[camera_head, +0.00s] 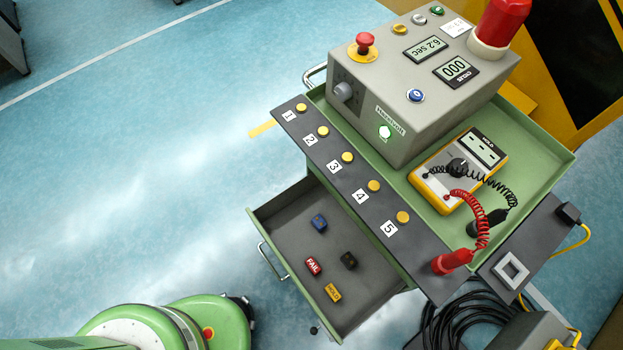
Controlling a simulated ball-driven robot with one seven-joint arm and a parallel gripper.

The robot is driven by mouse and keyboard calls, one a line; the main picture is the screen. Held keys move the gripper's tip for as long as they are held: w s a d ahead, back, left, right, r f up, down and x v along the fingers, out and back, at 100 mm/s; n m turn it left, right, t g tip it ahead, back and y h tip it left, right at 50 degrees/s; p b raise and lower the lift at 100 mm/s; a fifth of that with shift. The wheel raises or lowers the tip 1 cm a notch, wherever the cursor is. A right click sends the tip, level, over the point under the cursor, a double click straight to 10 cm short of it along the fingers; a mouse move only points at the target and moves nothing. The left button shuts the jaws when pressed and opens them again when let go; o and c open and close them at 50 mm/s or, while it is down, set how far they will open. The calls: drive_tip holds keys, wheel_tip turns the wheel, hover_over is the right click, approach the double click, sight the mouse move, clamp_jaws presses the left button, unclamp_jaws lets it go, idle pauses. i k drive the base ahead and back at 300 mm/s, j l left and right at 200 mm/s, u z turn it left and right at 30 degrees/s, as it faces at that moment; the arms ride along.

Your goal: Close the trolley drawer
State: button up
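The green trolley (545,163) stands at the right of the head view. Its drawer (283,222) is pulled out toward the lower left and open. A thin metal handle (271,262) runs along the drawer's front. Inside lie several small blocks: a blue one (319,223), a black one (349,261), a red one marked FAIL (312,267) and a yellow one marked HOLD (332,292). My green and white arm shows at the bottom left, apart from the drawer front. My gripper cannot be made out in this view.
On the trolley top are a grey control box (410,75) with a red button (365,41), a yellow meter (463,168) with coiled leads, and a numbered button strip (340,165). Black cable (460,322) lies coiled at the bottom right. The blue floor (130,180) at left is clear.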

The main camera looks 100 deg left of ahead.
sight(283, 222)
drive_tip(key=k+j+u, duration=0.15)
drive_tip(key=k+j, duration=0.15)
drive_tip(key=k, duration=0.4)
drive_tip(key=k+j+u, duration=0.2)
drive_tip(key=k+j, duration=0.2)
drive_tip(key=k, duration=0.3)
drive_tip(key=k+j+u, duration=0.15)
drive_tip(key=k+j, duration=0.35)
drive_tip(key=k, duration=0.15)
drive_tip(key=i+j+u, duration=0.1)
drive_tip(key=i+u, duration=0.25)
drive_tip(key=i, duration=0.2)
